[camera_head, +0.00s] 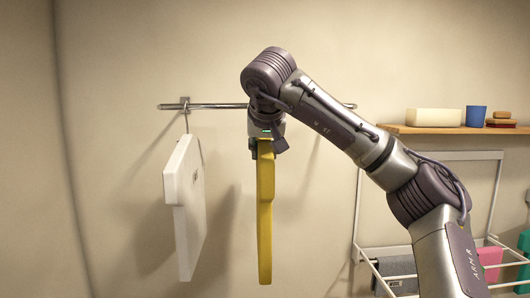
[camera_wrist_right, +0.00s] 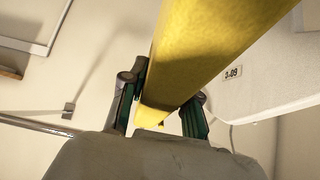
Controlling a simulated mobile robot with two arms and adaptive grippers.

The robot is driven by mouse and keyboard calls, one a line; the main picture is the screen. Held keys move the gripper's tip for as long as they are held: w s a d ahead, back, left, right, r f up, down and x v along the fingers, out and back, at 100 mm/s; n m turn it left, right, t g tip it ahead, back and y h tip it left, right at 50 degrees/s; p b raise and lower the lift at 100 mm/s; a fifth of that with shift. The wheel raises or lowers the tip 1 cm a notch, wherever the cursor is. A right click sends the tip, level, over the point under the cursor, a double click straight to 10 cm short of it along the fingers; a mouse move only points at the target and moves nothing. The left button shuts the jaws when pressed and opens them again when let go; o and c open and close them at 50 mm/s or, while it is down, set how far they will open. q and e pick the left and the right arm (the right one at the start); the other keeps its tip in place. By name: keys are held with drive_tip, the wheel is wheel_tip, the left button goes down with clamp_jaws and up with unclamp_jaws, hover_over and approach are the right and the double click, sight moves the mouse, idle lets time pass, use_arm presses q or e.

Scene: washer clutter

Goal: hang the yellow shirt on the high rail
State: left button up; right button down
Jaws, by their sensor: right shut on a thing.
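The yellow shirt (camera_head: 265,215) hangs down from my right gripper (camera_head: 265,135) in the head view, seen nearly edge-on. It also fills the upper middle of the right wrist view (camera_wrist_right: 205,55), between the two dark green fingers of my right gripper (camera_wrist_right: 165,108). The gripper is shut on it. The high rail (camera_head: 225,106) runs across the wall; my right arm and gripper cover part of it in the head view. A piece of the rail shows at the left of the right wrist view (camera_wrist_right: 35,124). Whether the shirt touches the rail cannot be told. My left gripper is not in view.
A white shirt (camera_head: 184,205) hangs by a hook near the rail's left end, left of the yellow shirt with a gap between.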

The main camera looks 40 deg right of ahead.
sight(265, 142)
drive_tip(key=shift+w+d, duration=1.6)
drive_tip(key=shift+w, duration=0.25)
drive_tip(key=shift+w+d+f, duration=0.15)
drive_tip(key=shift+f, duration=0.55)
drive_tip(key=shift+w+d+f, duration=0.15)
drive_tip(key=shift+f, duration=0.55)
drive_tip(key=c, duration=0.8)
unclamp_jaws()
drive_tip(key=shift+o, duration=0.2)
drive_tip(key=v, duration=1.2)
drive_tip(key=shift+s, duration=0.15)
